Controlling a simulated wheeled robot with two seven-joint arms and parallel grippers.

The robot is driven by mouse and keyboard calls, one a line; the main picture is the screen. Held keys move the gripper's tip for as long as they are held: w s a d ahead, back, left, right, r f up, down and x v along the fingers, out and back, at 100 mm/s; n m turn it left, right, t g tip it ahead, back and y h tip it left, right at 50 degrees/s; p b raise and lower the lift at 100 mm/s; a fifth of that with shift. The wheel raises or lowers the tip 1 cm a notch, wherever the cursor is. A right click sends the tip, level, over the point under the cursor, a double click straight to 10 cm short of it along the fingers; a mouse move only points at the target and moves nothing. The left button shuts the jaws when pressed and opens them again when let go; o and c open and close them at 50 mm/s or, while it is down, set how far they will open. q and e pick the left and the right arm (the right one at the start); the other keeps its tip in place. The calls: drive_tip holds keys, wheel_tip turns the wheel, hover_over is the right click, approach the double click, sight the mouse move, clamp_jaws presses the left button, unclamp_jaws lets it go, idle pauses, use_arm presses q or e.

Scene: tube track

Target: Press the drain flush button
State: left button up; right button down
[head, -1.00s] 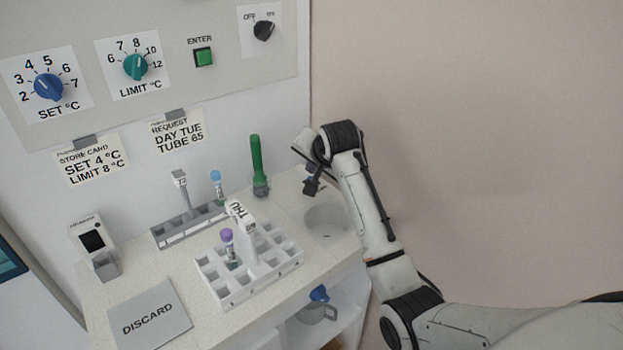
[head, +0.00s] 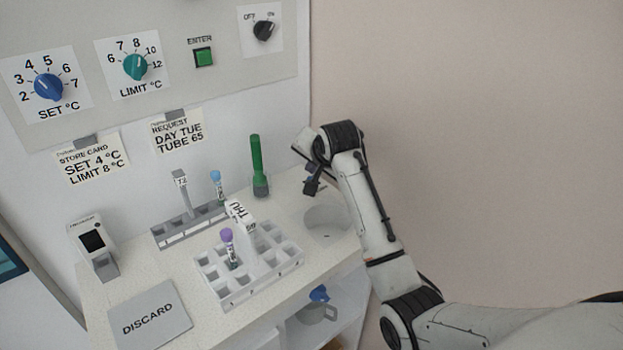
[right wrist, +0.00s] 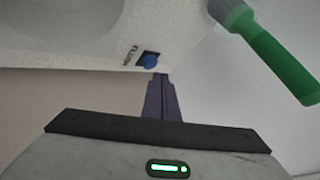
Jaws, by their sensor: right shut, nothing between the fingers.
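The flush button is a round blue cap on a dark square base (right wrist: 150,60) on the speckled counter in the right wrist view, with a printed label beside it. In the head view my right arm covers the button's place. My right gripper (head: 311,187) is shut and empty above the counter's back right part. In the right wrist view its fingertips (right wrist: 160,77) are just short of the button in the picture; I cannot tell whether they touch it. The round drain basin (head: 327,222) is sunk in the counter near the gripper. My left gripper is not in view.
A green torch (head: 258,165) stands upright left of my right gripper, close in the right wrist view. A white tube rack (head: 231,296), a grey rack (head: 167,242), a small scanner (head: 92,240) and a grey DISCARD pad (head: 150,318) stand farther left. The wall is close behind.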

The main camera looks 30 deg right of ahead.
drive_tip(key=shift+f, duration=0.15)
drive_tip(key=shift+f, duration=0.25)
drive_tip(key=shift+f+p, duration=0.3)
drive_tip(key=shift+f, duration=0.2)
idle(0.9)
drive_tip(key=shift+r, duration=0.9)
drive_tip(key=shift+r, duration=2.5)
